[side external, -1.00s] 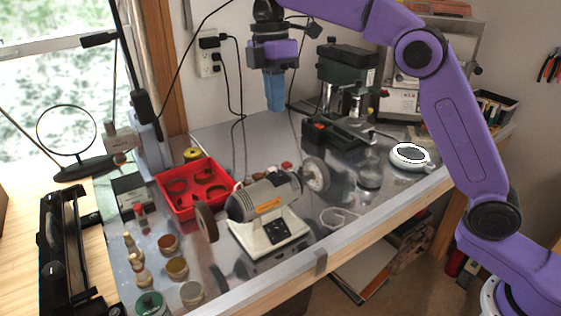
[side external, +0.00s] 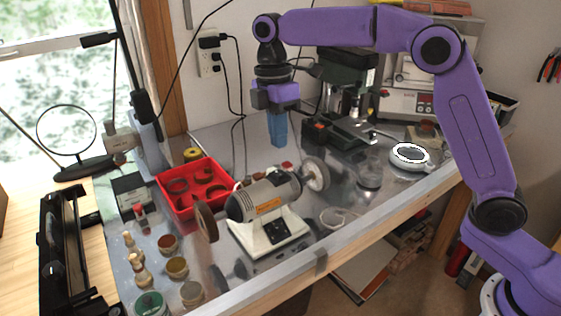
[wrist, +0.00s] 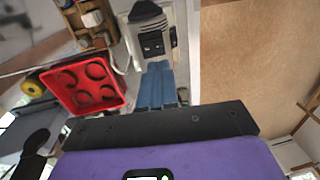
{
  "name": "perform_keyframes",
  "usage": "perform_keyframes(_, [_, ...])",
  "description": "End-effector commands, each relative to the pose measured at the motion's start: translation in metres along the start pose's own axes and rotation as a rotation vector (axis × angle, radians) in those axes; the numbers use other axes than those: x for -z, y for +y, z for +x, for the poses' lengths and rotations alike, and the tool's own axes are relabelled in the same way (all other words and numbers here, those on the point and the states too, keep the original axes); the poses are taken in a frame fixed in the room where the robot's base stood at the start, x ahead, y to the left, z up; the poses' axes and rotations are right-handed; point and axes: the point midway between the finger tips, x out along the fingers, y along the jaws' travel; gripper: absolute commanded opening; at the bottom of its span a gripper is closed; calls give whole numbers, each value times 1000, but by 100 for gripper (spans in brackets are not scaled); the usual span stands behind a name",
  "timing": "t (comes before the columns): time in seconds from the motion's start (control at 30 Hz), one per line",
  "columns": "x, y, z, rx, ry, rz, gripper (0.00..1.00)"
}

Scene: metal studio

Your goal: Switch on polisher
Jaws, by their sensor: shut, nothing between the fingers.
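The polisher (side external: 265,197) has a grey motor body with an orange label and stands on a white base (side external: 250,238). A dark switch panel (side external: 277,230) is on the base's front face. A brown wheel (side external: 206,222) is on its left end and a grey wheel (side external: 316,174) on its right. My gripper (side external: 279,143) has blue fingers, shut and empty, above and behind the polisher, apart from it. The switch position is too small to tell.
A red tray (side external: 172,171) with round compartments is left of the polisher. Several small jars (side external: 177,268) stand at the front left. A green drill press (side external: 345,75) is behind, and a white round device (side external: 409,155) is at right. The bench's front edge (side external: 318,262) is near the polisher.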

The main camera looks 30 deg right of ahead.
Motion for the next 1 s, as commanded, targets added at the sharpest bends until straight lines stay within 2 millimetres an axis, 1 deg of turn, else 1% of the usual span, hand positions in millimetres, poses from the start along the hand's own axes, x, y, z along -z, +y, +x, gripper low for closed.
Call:
perform_keyframes(0.03, [-1,-1,10,4,-2,0,0])
perform_keyframes(0.2, [0,-1,39,3,-2,-1,0])
perform_keyframes(0.4, [0,0,60,2,-1,0,0])
perform_keyframes(0.53, [0,0,65,1,0,0,0])
perform_keyframes(0.87, [0,0,66,0,0,0,0])
perform_keyframes(1.0, [0,-2,70,1,0,-1,0])
